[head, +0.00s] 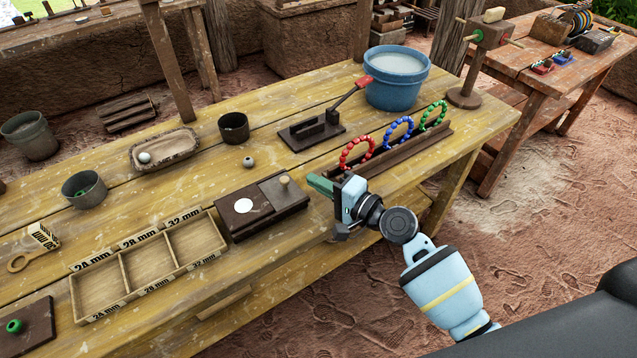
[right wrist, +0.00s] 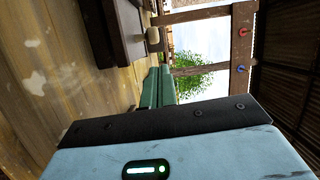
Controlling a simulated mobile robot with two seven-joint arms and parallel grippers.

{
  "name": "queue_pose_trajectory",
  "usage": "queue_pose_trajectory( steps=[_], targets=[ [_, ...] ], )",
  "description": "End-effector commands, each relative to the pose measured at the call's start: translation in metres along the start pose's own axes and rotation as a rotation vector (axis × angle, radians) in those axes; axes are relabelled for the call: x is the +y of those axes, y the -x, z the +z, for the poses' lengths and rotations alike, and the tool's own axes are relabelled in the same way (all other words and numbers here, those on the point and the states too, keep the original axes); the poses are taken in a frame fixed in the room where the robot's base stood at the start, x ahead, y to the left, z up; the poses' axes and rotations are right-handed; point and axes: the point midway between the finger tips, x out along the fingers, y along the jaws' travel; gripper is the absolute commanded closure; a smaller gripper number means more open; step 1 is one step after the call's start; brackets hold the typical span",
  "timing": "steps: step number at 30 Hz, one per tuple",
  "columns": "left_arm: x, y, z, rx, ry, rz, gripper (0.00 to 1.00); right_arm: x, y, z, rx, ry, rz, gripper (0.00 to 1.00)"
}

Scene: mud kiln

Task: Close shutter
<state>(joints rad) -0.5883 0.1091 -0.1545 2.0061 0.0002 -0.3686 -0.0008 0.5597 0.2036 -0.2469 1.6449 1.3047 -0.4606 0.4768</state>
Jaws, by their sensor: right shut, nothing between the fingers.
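A dark wooden box (head: 235,221) lies on the yellow table with a white round spot on its left part. Its brownish sliding shutter (head: 290,197) covers the right part and bears a pale knob (head: 284,182). The white spot is uncovered. My right gripper (head: 318,184) is shut and empty, its green fingers just right of the shutter and apart from the knob. In the right wrist view, the fingers (right wrist: 158,87) point toward the knob (right wrist: 153,38), beside the dark box (right wrist: 118,30). My left gripper is not in view.
A rack (head: 390,150) with red, blue and green bead rings stands behind my right gripper. A compartment tray (head: 150,262) lies left of the box. A dark lever tool (head: 312,132), a cup (head: 233,127) and a blue bucket (head: 397,82) stand farther back.

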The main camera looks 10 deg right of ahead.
Motion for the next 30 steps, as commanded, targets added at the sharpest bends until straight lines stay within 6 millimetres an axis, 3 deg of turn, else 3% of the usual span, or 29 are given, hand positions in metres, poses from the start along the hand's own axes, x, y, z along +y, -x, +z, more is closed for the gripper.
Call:
queue_pose_trajectory(
  steps=[2,9,15,21,30],
  targets=[
    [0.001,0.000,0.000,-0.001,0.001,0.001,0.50,0.000,0.004,0.000,0.001,0.001,0.001,1.00],
    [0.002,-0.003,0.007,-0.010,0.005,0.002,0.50,0.002,0.056,0.000,0.000,0.004,0.004,1.00],
    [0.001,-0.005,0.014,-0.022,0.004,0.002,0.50,0.002,0.086,0.000,0.001,0.001,0.004,1.00],
    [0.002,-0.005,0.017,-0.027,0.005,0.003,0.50,0.001,0.099,0.000,0.001,0.001,0.002,1.00],
    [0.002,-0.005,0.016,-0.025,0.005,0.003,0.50,-0.001,0.100,-0.001,0.001,0.001,0.000,1.00]
  ],
)
